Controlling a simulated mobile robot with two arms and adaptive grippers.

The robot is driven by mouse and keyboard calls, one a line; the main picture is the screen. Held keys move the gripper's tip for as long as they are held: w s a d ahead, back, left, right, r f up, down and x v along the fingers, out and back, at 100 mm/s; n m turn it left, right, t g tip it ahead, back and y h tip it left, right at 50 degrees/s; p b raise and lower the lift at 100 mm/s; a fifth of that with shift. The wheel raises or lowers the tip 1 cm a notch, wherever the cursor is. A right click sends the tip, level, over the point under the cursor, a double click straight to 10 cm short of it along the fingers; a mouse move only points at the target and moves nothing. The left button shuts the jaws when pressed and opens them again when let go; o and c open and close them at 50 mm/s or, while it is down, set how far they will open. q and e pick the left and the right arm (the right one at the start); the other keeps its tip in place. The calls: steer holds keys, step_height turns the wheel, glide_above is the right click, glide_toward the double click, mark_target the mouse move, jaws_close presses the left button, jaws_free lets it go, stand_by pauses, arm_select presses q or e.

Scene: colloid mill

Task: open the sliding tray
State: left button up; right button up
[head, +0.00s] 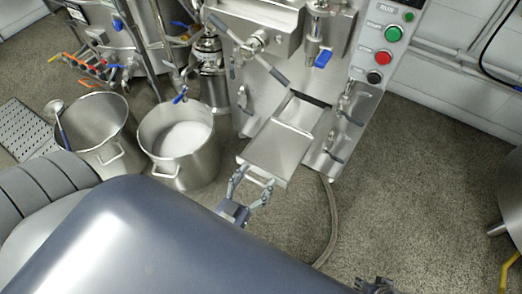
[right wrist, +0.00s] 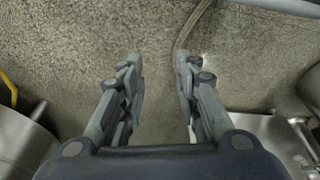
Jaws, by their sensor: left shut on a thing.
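The sliding tray (head: 278,150) is a flat steel tray that sticks out from the front of the colloid mill (head: 268,85), at the centre of the head view. My left gripper (head: 254,183) is at the tray's front edge, with its fingers shut on the tray's handle there. The handle itself is mostly hidden by the fingers. My right gripper (right wrist: 158,95) is open and empty in the right wrist view, over bare floor. In the head view only a small dark part of it shows at the bottom edge.
Two steel pots stand left of the mill: one with a ladle (head: 96,125), one with white contents (head: 180,145). A control panel (head: 385,45) with green and red buttons is at the upper right. A hose (head: 332,225) runs along the floor.

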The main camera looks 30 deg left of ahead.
arm_select(q)
steer(key=shift+s+d+f, duration=0.2)
steer(key=shift+s, duration=0.45)
arm_select(e)
steer(key=shift+f, duration=0.65)
